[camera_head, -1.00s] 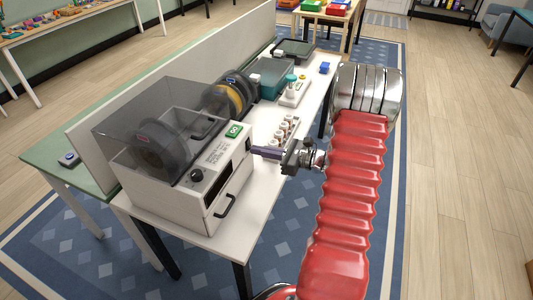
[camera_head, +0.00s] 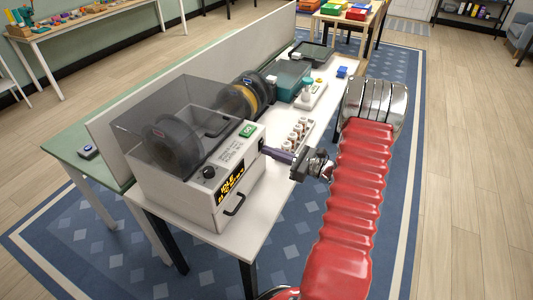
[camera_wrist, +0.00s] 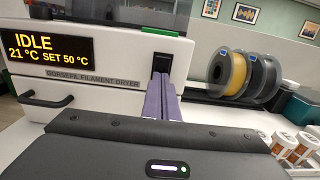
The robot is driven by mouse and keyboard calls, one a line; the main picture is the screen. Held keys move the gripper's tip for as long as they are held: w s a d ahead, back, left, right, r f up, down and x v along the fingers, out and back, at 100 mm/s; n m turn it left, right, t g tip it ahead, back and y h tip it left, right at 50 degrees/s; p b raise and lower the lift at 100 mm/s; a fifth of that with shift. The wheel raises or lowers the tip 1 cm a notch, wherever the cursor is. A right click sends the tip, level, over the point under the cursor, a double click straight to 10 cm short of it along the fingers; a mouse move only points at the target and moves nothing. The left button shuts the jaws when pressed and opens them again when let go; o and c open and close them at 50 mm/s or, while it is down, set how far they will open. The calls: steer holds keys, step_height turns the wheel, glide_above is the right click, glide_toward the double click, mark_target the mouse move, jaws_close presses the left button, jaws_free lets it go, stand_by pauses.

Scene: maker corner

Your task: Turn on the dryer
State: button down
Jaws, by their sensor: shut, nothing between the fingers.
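The filament dryer (camera_head: 200,205) is a white box with a smoky clear lid, standing on the near end of the white table. Its front display (camera_head: 232,185) is lit in yellow; in the wrist view the display (camera_wrist: 48,50) reads IDLE, 21 °C, SET 50 °C. A black rocker switch (camera_wrist: 161,60) is on the front panel, right of the display. My gripper (camera_head: 267,150) is shut and empty, its purple fingers pointing at the switch. In the wrist view the fingertips (camera_wrist: 160,84) cover the switch's lower part; I cannot tell whether they touch it.
A green button (camera_head: 248,130) and a black knob (camera_head: 209,172) are on the dryer's top panel. A drawer handle (camera_wrist: 58,100) sticks out below the display.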

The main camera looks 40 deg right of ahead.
steer(key=shift+w+a+f, duration=0.15)
steer(key=shift+w+a, duration=0.15)
steer(key=shift+d+f, duration=0.1)
steer(key=f+v, duration=0.1)
steer(key=v, duration=1.3)
steer(key=shift+s+d, duration=0.2)
steer(key=shift+d, duration=0.05)
steer(key=shift+f, duration=0.1)
